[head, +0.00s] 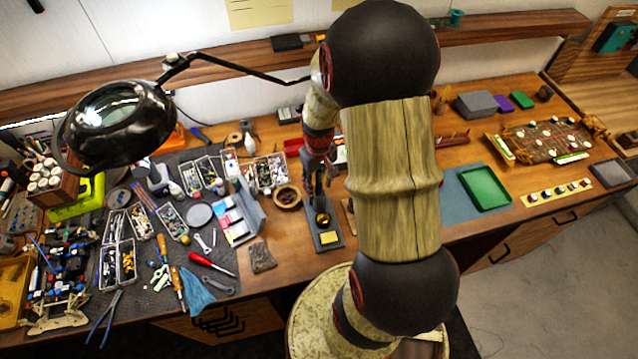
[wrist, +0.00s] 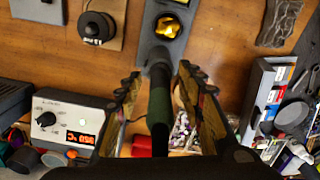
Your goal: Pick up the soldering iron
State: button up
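The soldering iron (wrist: 159,108), with a dark green handle, shows in the wrist view between the two fingers of my gripper (wrist: 158,78). The fingers are spread, with a visible gap on each side of the handle. The iron's front end points toward the grey stand (wrist: 150,48), which carries a yellow brass cleaner (wrist: 169,27). In the head view the stand (head: 335,245) is on the bench below my gripper (head: 319,180). The iron is hard to make out there, as my arm and gripper partly hide that area.
A soldering station with a red display (wrist: 70,125) and a dark round spool (wrist: 96,27) are to the left in the wrist view. In the head view, a wooden bowl (head: 287,197) and blue-grey box (head: 240,215) stand left of the stand. A magnifier lamp (head: 115,125) overhangs the left.

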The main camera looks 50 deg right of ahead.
jog(key=shift+c, duration=0.2)
grip_shut()
dwell(0.3)
notch_tip(320, 180, up, 18)
jog(key=shift+r+p, duration=0.1)
jog(key=shift+p, duration=0.35)
dwell(0.5)
